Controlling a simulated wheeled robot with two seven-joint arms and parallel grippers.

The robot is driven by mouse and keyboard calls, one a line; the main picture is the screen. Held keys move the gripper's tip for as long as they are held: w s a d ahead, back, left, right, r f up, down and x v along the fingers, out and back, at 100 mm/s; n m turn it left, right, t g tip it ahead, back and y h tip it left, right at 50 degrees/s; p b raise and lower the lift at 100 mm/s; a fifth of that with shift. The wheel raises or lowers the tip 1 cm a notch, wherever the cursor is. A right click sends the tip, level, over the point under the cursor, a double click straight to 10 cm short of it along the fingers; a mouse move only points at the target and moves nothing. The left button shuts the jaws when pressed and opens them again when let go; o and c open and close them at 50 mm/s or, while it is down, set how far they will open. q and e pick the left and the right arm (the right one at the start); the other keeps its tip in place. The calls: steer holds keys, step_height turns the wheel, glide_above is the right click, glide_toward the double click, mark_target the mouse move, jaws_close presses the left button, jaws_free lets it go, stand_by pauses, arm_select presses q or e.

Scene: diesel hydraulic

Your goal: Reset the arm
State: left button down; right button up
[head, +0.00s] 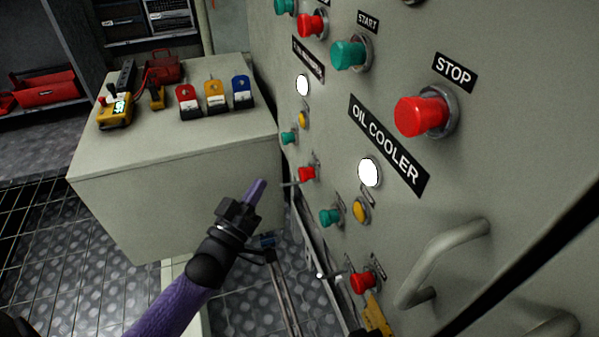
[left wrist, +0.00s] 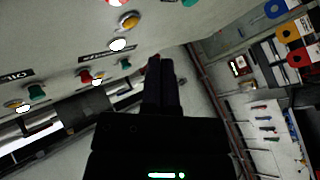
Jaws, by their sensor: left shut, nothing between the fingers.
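My left gripper (head: 256,189) is in the middle of the head view, in front of the grey control panel (head: 480,180). Its fingers are shut with nothing between them, and their tips are near a red button (head: 307,174). I cannot tell whether they touch it. In the left wrist view the shut dark fingers (left wrist: 158,78) point up toward the panel (left wrist: 100,30).
The panel carries several red, green and yellow buttons, white lamps (head: 369,172) and a curved handle (head: 440,260). A grey cabinet (head: 175,190) stands left, with a yellow device (head: 115,113) and padlocks (head: 216,98) on top. Metal floor is open at lower left.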

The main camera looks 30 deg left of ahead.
steer(key=shift+a, duration=0.35)
